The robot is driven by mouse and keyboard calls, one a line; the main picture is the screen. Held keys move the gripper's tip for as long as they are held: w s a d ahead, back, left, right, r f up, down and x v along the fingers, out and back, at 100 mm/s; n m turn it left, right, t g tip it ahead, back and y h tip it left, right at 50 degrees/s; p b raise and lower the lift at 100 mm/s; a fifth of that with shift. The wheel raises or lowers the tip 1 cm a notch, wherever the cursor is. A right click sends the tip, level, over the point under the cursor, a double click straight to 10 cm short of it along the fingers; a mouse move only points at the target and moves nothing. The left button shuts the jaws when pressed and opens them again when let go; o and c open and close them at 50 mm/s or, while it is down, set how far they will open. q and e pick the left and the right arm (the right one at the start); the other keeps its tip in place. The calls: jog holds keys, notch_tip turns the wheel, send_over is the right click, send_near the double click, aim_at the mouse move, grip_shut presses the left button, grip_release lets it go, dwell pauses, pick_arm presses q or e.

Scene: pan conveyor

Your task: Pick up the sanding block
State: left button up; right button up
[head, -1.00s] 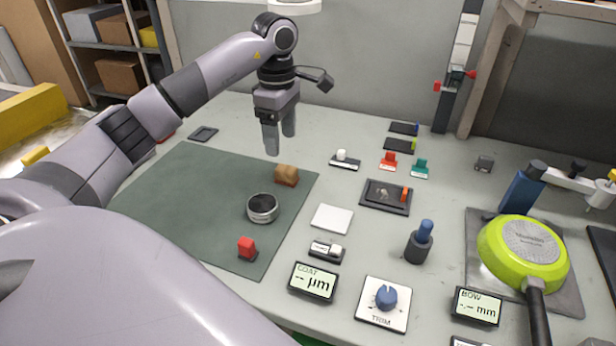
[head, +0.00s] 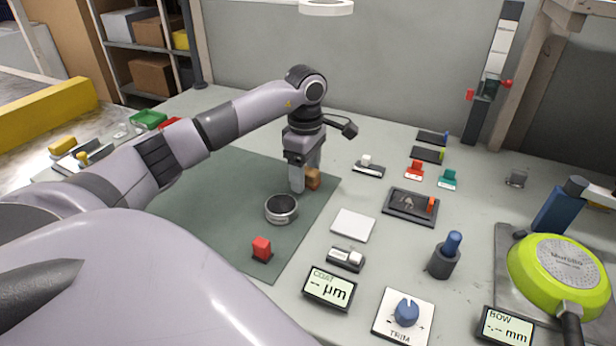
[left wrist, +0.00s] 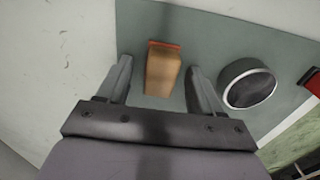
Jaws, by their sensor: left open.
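The sanding block (head: 313,179) is a small tan-brown block on the green mat (head: 220,222), near the mat's right edge. In the left wrist view the block (left wrist: 162,72) shows a reddish strip along its far end and lies between the two fingers. My left gripper (head: 305,184) is open and pointing down at the block, with a finger hiding part of it in the head view. In the left wrist view gaps show between the block and both fingers of the left gripper (left wrist: 158,80). My right gripper is not in view.
A round dark-and-silver ring (head: 281,208) stands close to the block on the mat, and it also shows in the left wrist view (left wrist: 249,88). A red block (head: 262,248) is nearer. A white pad (head: 353,225) and a display (head: 330,288) lie right of the mat.

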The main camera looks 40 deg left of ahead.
pick_arm(q)
jog(key=shift+c, duration=0.3)
jog(key=c, duration=1.1)
jog(key=shift+r, duration=0.1)
jog(key=shift+w+r, duration=0.1)
jog(key=shift+r, duration=0.45)
notch_tip(320, 180, up, 10)
jog(key=p, duration=0.1)
notch_tip(320, 180, up, 8)
jog(key=p, duration=0.3)
send_over(306, 170)
jog(key=shift+r, duration=0.4)
